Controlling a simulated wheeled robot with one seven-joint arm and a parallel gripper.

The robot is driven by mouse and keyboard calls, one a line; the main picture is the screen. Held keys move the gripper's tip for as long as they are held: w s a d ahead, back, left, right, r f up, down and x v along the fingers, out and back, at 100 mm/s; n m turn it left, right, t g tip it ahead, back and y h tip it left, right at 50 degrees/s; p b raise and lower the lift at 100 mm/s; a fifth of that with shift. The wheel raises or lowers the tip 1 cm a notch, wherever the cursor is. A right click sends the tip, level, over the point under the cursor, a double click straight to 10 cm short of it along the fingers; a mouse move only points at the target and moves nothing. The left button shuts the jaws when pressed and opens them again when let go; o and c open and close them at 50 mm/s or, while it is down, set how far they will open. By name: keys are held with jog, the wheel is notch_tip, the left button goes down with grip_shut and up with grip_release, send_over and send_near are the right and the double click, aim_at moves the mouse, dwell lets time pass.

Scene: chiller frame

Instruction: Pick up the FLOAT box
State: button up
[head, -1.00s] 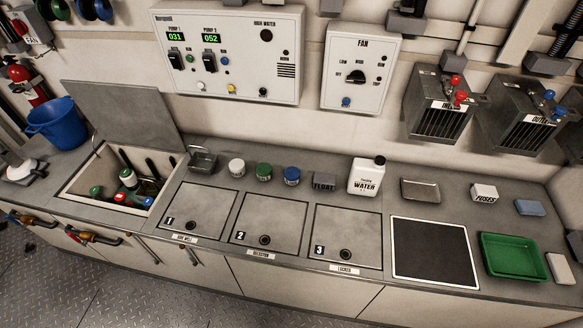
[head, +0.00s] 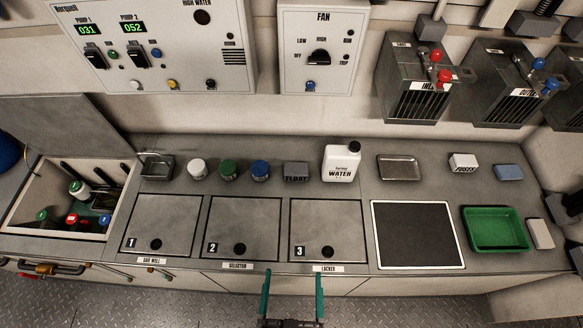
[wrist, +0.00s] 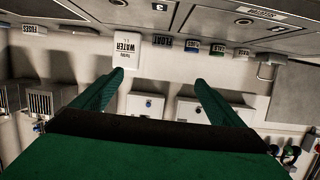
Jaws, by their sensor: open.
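The FLOAT box (head: 296,172) is a small dark grey box with black lettering. It sits on the counter behind hatch 3, between the blue-lidded jar and the white water jug. In the wrist view, which is upside down, the FLOAT box (wrist: 163,41) shows at the top between my fingers. My gripper (head: 292,280) has two green fingers spread apart, with nothing between them. It is at the counter's front edge, in front of hatch 3 and well short of the box. Its fingers also show in the wrist view (wrist: 160,78).
The water jug (head: 341,163) stands close to the box's right, and the blue-lidded jar (head: 260,170) to its left. Hatch 3 (head: 325,225) is shut and bare. A green tray (head: 497,250) and black mat (head: 417,258) lie right. An open bin (head: 118,220) is at left.

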jog(key=shift+g, duration=0.3)
jog(key=x, duration=0.5)
jog(key=a+f+x, duration=0.1)
jog(key=x, duration=0.4)
jog(key=f+x, duration=0.1)
jog(key=x, duration=0.4)
jog(key=shift+a+f, duration=0.1)
jog(key=shift+a, duration=0.1)
send_near(296, 170)
jog(key=shift+n+g+y, duration=0.3)
jog(key=shift+g, duration=0.2)
jog(key=x, duration=0.4)
jog(key=d+x, duration=0.1)
jog(key=x, duration=0.1)
jog(key=shift+r, duration=0.3)
jog(key=x, duration=0.5)
jog(key=shift+a+r, duration=0.15)
jog(key=shift+a, duration=0.2)
jog(key=shift+d, duration=0.1)
jog(key=c, duration=1.2)
